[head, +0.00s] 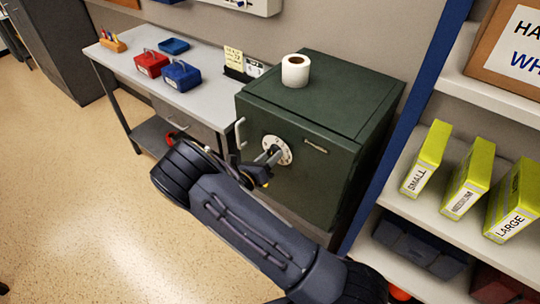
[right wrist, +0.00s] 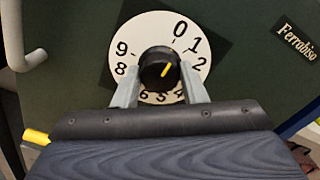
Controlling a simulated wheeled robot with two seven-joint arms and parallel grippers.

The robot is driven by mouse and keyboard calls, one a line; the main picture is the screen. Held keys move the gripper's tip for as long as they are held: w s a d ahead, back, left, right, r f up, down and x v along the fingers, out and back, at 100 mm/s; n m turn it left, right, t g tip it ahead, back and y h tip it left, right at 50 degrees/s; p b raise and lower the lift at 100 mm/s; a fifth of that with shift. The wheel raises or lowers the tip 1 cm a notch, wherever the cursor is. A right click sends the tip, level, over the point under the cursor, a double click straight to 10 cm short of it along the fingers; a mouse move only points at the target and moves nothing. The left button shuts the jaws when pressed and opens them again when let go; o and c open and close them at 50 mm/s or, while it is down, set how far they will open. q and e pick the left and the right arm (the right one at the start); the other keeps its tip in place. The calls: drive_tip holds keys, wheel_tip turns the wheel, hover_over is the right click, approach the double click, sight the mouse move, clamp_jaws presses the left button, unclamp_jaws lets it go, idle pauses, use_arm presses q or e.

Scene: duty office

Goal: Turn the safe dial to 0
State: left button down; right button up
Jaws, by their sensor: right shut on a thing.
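The dark green safe (head: 330,185) stands beside the workbench, its door facing me. Its white number disc (head: 287,154) also shows in the right wrist view (right wrist: 123,48). My right gripper (head: 271,156) reaches the disc from the front. In the right wrist view its fingers (right wrist: 160,82) are shut on the sides of the black dial knob (right wrist: 156,60). The knob's yellow mark points up and right, toward the 0 and 1 side; I cannot tell the exact reading. The numbers at the bottom are partly covered. My left gripper is out of view.
A door handle (head: 240,133) sits left of the disc. A paper roll (head: 295,71) stands on the safe. The workbench (head: 205,98) holds a red box (head: 151,64) and blue boxes. Shelves with yellow boxes (head: 428,158) stand right. Open floor lies left.

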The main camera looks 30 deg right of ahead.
drive_tip(key=shift+n, duration=0.3)
idle(0.4)
drive_tip(key=o, duration=1)
drive_tip(key=shift+c, duration=0.2)
drive_tip(key=b+v, duration=0.1)
drive_tip(key=v, duration=0.6)
drive_tip(key=shift+s+a+b, duration=0.15)
drive_tip(key=shift+a+b, duration=0.2)
drive_tip(key=shift+b, duration=0.05)
